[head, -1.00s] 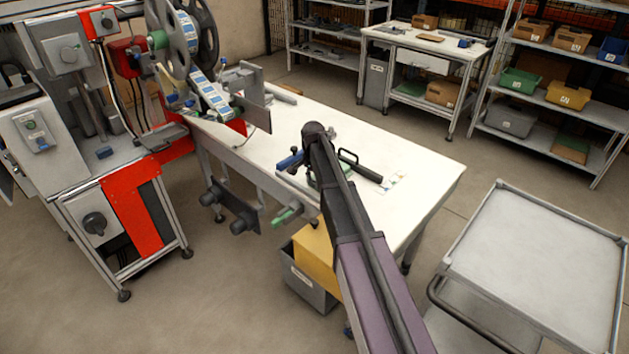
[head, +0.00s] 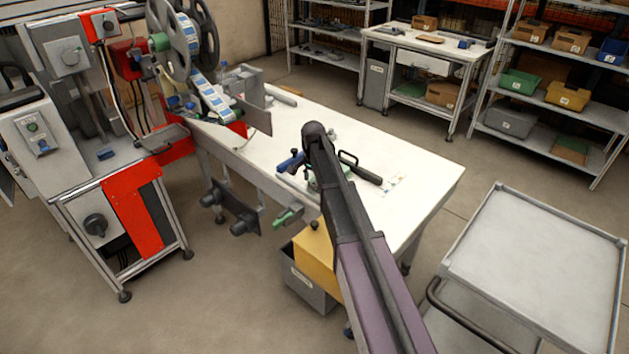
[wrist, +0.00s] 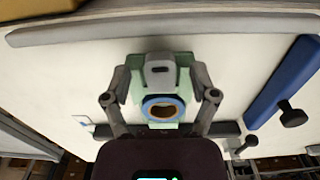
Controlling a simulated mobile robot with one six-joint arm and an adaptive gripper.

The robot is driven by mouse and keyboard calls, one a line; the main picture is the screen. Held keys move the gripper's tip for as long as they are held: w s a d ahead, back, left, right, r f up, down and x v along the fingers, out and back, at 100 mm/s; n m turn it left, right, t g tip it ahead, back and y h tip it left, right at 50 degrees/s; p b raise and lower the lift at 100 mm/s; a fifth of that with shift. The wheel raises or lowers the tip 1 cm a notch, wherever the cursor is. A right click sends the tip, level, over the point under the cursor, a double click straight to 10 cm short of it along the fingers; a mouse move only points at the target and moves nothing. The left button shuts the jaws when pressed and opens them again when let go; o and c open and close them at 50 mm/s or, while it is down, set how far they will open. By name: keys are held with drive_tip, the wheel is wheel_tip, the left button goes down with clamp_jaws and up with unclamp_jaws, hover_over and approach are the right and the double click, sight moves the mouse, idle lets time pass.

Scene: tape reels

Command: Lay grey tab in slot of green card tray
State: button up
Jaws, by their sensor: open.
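In the wrist view the grey tab (wrist: 160,70), a rounded plate with a dark oblong hole, lies on the green card tray (wrist: 185,60). Whether it is fully down in the slot I cannot tell. A blue ring with a brown core (wrist: 163,107) sits on the tray just below the tab. My gripper (wrist: 161,82) is open, its two fingers spread to either side of the tab, over the tray's sides. In the head view my arm hides the tab and most of the tray; only a little green (head: 313,184) shows beside the arm.
A blue bar with a black knob (wrist: 285,85) lies right of the tray in the wrist view. A black-handled tool (head: 362,170) lies on the white bench (head: 425,172). The reel machine (head: 190,45) stands at the bench's left end. A grey cart (head: 540,260) stands at right.

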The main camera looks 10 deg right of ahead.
sight(313, 184)
wheel_tip(313, 184, up, 12)
drive_tip(key=p, duration=1.1)
drive_tip(key=shift+p, duration=0.3)
idle(0.3)
drive_tip(key=s+n, duration=1)
drive_tip(key=s, duration=1.9)
drive_tip(key=shift+s+d+n, duration=0.15)
drive_tip(key=shift+n, duration=0.25)
drive_tip(key=shift+d, duration=0.15)
